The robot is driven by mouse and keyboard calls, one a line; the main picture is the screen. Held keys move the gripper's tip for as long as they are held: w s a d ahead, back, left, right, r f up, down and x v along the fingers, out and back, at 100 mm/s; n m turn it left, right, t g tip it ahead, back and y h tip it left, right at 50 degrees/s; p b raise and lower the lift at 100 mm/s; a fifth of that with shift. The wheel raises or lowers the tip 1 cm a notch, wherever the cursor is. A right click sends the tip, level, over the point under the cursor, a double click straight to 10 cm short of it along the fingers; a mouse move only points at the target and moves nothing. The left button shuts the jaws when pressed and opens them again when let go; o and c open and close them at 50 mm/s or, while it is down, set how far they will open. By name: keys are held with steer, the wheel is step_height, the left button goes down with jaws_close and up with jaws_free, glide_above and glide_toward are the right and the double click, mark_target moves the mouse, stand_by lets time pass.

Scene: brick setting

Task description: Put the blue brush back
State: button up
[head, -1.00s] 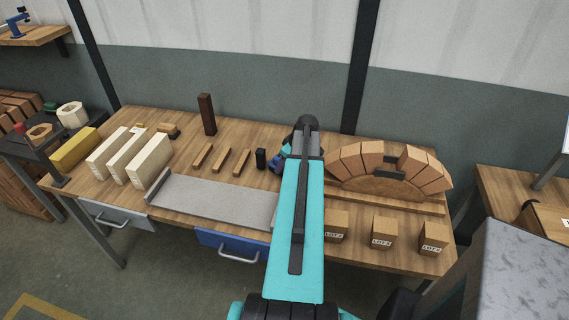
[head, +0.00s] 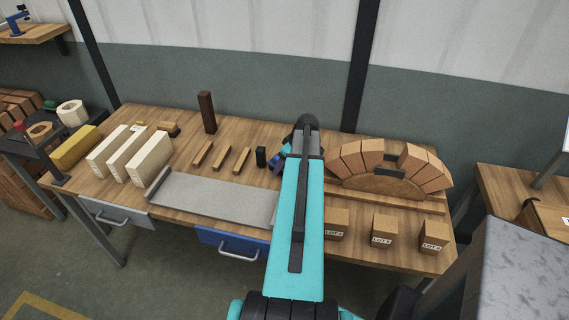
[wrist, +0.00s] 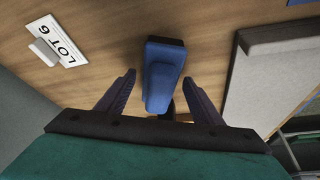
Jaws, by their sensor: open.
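The blue brush (wrist: 162,75) shows in the wrist view as a blue block-like shape over the wooden bench top. Its far end is wider, and a dark part shows at its near end. My gripper (wrist: 159,77) is open, with one dark finger on each side of the brush and visible gaps between. I cannot tell whether the fingertips are level with it or above it. In the head view my arm hides most of the gripper, and only a small dark blue bit shows left of the arm.
A white LOT 6 label (wrist: 58,46) lies left of the brush in the wrist view. A grey tray (head: 215,197) lies along the bench's front. A dark block (head: 261,157) and wooden strips (head: 221,160) stand to the left, a brick arch (head: 377,184) to the right.

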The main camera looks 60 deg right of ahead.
steer(key=shift+r, duration=0.2)
steer(key=b+v, duration=0.3)
steer(key=v, duration=0.9)
steer(key=shift+b, duration=0.4)
stand_by(0.6)
